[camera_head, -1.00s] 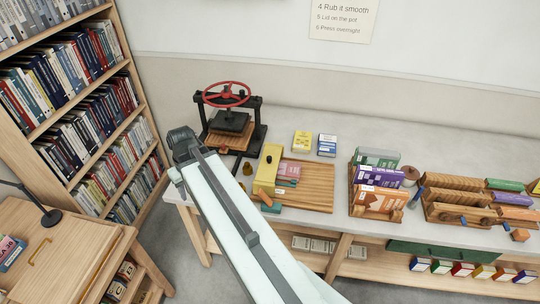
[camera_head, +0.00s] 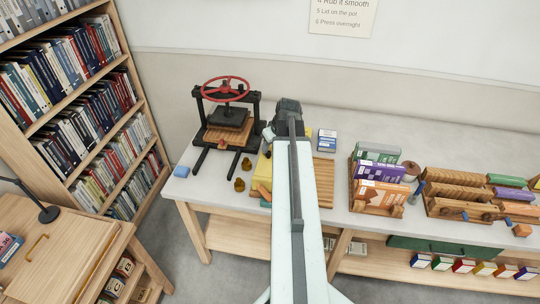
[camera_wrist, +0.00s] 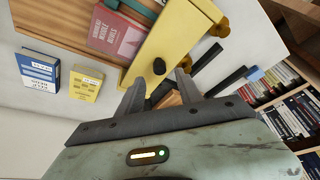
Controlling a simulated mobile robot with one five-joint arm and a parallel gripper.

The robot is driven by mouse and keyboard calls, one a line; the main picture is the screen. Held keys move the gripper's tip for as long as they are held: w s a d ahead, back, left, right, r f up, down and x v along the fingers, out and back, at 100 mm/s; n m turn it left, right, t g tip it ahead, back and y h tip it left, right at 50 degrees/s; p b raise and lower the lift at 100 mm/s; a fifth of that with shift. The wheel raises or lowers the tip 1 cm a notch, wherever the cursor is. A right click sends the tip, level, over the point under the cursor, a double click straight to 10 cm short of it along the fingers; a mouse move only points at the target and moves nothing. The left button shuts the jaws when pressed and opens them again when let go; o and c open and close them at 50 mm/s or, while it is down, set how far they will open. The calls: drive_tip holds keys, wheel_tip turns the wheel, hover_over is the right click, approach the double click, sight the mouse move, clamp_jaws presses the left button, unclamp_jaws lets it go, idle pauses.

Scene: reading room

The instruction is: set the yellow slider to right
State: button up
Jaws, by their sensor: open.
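The yellow slider shows in the wrist view as a long yellow bar (camera_wrist: 178,38) with a small dark knob (camera_wrist: 159,66) near its lower end. It lies along a wooden board (camera_wrist: 55,18). My gripper (camera_wrist: 160,78) is open and empty, with the knob just beyond and between its two fingertips; I cannot tell whether they touch it. In the head view only part of the yellow bar (camera_head: 263,168) shows, and my arm hides the rest. My wrist covers the gripper's fingers there.
A press with a red wheel (camera_head: 226,90) stands left of my wrist. Small brass pots (camera_head: 240,184) stand left of the yellow bar. A book rack (camera_head: 378,190) is farther right.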

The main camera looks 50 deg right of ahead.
sight(269, 153)
drive_tip(key=b+x, duration=0.3)
drive_tip(key=x, duration=0.1)
drive_tip(key=shift+f, duration=0.35)
drive_tip(key=shift+r, duration=0.15)
clamp_jaws()
idle(0.9)
